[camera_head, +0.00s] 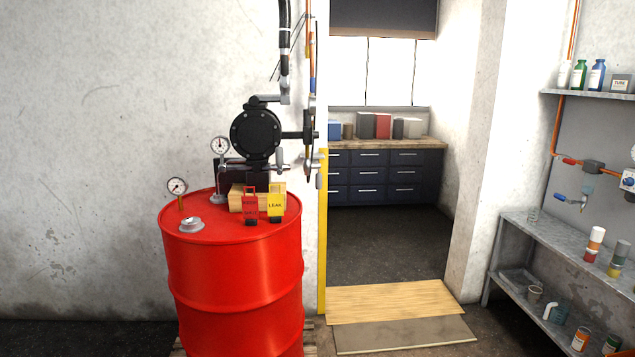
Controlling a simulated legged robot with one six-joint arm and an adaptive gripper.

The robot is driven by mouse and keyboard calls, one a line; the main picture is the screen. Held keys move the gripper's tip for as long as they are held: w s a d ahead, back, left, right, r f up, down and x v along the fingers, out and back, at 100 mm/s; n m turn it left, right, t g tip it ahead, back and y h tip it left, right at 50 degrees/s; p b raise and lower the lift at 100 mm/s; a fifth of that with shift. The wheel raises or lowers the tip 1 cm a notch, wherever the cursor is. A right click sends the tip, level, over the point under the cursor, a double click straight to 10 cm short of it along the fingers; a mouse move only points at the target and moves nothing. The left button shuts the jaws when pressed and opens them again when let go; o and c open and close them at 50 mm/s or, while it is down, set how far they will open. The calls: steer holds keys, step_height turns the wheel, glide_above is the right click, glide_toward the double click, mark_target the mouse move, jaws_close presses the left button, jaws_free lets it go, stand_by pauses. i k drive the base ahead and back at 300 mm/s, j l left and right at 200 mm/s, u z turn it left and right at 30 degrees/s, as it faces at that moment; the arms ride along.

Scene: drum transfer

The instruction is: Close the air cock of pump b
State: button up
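A black round pump (256,133) stands behind the top of a red drum (238,280). I cannot read any letter on it, so I cannot tell whether it is pump b. A grey lever-like fitting (280,160) sits on the pipework just right of and below the pump; I cannot tell if it is an air cock or how it is set. My gripper is not in view.
Two gauges (177,186) (220,146), a red tag (250,204) and a yellow "LEAK" tag (275,206) are at the drum top. A doorway with a wooden board (400,300) on its floor opens in the middle. A metal shelf (560,246) with several containers stands right.

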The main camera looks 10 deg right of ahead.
mark_target(319, 177)
steer(key=i+l+u, duration=0.35)
steer(key=i+l, duration=0.5)
steer(key=i, duration=0.25)
steer(key=i+l+u, duration=0.35)
steer(key=i+l, duration=0.6)
steer(key=l, duration=0.15)
